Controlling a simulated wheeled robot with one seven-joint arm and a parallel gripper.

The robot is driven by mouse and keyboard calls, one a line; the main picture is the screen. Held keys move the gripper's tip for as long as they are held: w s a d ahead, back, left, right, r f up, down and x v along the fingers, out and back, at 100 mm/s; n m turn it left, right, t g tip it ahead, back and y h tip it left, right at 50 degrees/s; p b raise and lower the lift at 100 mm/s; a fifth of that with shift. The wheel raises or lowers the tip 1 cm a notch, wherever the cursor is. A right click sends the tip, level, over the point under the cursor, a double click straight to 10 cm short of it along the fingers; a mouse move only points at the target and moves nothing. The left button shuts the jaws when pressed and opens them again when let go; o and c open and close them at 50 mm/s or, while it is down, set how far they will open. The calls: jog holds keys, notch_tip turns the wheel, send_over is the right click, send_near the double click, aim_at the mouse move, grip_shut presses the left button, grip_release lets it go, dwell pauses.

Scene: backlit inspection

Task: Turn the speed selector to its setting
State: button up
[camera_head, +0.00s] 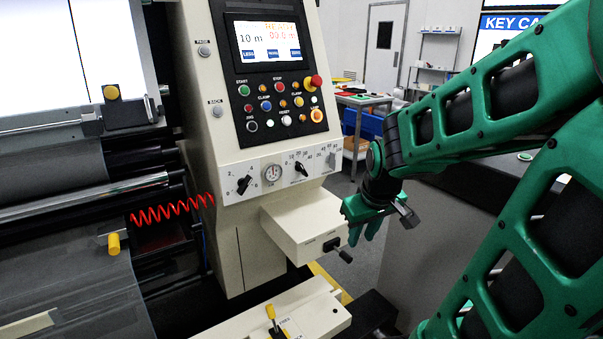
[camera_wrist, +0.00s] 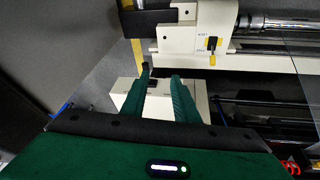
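The control panel's lower strip carries a black pointer knob (camera_head: 244,185) on a short number scale and a second black pointer knob (camera_head: 300,168) on a longer one. A cream box (camera_head: 305,222) juts out below them, with a black-handled lever (camera_head: 341,252) on its front. The labels are too small to read, so I cannot tell which is the speed selector. My gripper (camera_head: 361,232) hangs just right of the box, near the lever, fingers pointing down. In the wrist view, my gripper (camera_wrist: 161,78) is open with a gap between its green fingers. The cream box also shows there (camera_wrist: 128,88).
A cream ledge with a yellow-handled lever (camera_head: 271,313) stands low in front. Buttons and a red mushroom button (camera_head: 314,82) sit above the knobs. Rollers (camera_head: 90,195) and a red coiled cord (camera_head: 172,209) lie left. Open floor shows behind, right of the panel.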

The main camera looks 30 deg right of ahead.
jog(key=w+d+r+n+t, duration=0.1)
jog(key=w+n+t, duration=0.45)
jog(key=w, duration=1.05)
jog(key=t, duration=0.5)
send_near(303, 170)
jog(key=shift+n, duration=0.35)
jog(key=x, duration=0.9)
jog(key=shift+w+d+f, duration=0.1)
jog(key=shift+w, duration=0.2)
jog(key=shift+c, duration=0.3)
grip_shut()
jog(key=shift+g, duration=0.25)
